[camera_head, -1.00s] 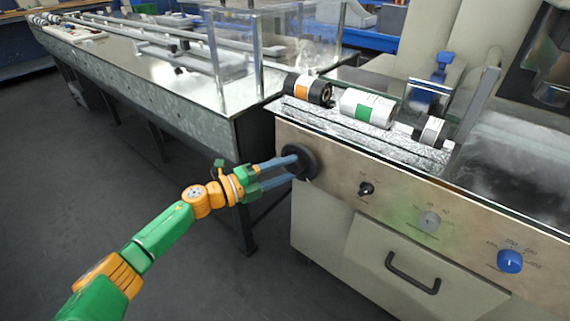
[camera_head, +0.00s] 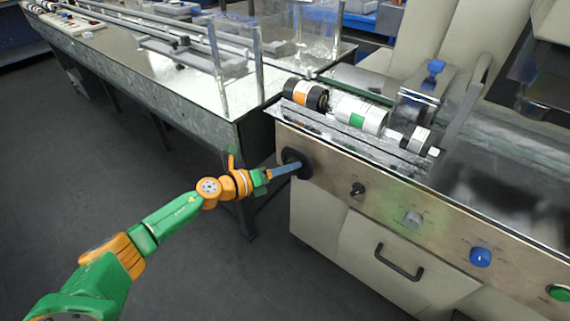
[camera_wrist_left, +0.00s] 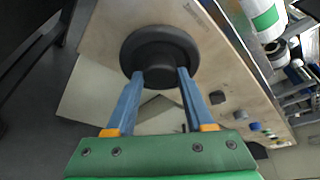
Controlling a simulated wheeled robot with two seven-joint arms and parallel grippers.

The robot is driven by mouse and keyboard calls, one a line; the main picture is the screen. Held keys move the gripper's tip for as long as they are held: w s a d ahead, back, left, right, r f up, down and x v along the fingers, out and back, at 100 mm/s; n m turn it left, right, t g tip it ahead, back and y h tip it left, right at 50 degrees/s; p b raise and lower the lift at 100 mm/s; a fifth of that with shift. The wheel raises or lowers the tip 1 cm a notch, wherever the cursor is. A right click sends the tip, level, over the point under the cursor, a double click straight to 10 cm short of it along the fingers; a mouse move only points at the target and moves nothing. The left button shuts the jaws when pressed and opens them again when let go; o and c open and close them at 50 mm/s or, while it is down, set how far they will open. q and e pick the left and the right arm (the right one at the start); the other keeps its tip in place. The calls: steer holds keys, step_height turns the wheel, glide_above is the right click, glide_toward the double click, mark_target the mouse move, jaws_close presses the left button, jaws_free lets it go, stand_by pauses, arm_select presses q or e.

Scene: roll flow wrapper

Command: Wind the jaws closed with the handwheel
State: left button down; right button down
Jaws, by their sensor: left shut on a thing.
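The black handwheel (camera_head: 291,155) sits on the left end of the machine's tan front panel. In the left wrist view the handwheel (camera_wrist_left: 158,36) is a round disc with a raised hub. My left gripper (camera_head: 297,167) is at its face, with blue fingers seen nearly edge-on. In the wrist view the left gripper (camera_wrist_left: 160,73) has one finger on each side of the hub and is shut on it. I cannot tell for certain which parts are the jaws. My right gripper is not in view.
Rolls with orange (camera_head: 304,95) and green (camera_head: 358,115) bands lie on the machine bed above the panel. Small knobs (camera_head: 357,189), a blue knob (camera_head: 480,257) and a black drawer handle (camera_head: 399,262) are right of the wheel. A long metal table (camera_head: 190,105) stands behind my left arm.

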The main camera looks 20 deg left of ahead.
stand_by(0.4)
arm_select(q)
steer(key=shift+c, duration=1.4)
jaws_free()
steer(key=v, duration=0.7)
